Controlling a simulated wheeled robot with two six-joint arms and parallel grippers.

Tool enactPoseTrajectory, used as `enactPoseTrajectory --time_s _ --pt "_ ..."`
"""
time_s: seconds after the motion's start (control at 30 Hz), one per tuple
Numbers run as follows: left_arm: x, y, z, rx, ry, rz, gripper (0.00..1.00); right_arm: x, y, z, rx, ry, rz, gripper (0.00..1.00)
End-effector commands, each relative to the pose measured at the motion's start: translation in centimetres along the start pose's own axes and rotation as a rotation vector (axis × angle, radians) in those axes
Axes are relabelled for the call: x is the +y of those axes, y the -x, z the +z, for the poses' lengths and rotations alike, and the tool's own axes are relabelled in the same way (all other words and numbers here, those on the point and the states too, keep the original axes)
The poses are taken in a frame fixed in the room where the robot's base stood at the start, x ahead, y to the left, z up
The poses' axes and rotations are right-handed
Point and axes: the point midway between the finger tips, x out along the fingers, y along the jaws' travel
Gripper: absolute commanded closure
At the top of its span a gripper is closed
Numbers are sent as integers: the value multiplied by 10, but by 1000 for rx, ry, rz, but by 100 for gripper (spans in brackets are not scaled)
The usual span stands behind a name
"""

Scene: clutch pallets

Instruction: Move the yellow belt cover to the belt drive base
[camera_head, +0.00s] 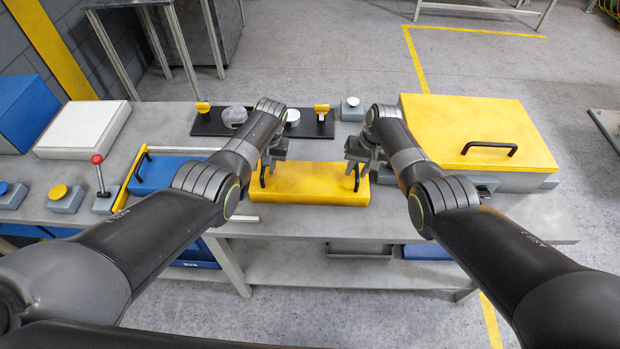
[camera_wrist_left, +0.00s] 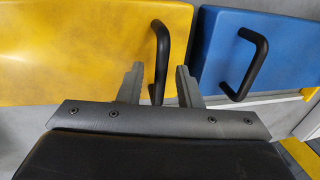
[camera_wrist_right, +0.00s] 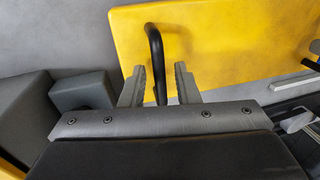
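The yellow belt cover (camera_head: 310,184) lies flat at the table's front edge, with a black handle at each end. My left gripper (camera_head: 268,165) is over its left handle; in the left wrist view the fingers (camera_wrist_left: 160,82) are apart with the handle (camera_wrist_left: 162,50) between them, touching neither clearly. My right gripper (camera_head: 357,165) is over the right handle; in the right wrist view the fingers (camera_wrist_right: 158,84) are apart on either side of that handle (camera_wrist_right: 154,50). The belt drive base (camera_head: 262,127), a black plate with yellow posts and round pulleys, lies behind the cover.
A blue cover (camera_head: 155,174) with a handle lies left of the yellow cover, beside a pale rail. A large yellow-lidded box (camera_head: 480,125) stands right. Buttons and a red-knobbed lever (camera_head: 98,160) are at left. Bare table separates the cover and base.

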Motion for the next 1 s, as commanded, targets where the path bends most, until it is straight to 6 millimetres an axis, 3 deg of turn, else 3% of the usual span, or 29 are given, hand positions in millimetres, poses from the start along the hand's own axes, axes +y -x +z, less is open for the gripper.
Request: enactPoseTrajectory --time_s 0.5,0.73,1.0 --pt "0 -6 0 1 1 0 68 0 -6 0 0 0 0 71" --pt "0 -6 0 1 0 0 98 0 -6 1 0 0 0 100" --pt "0 -6 0 1 0 0 100 0 -6 1 0 0 0 100"
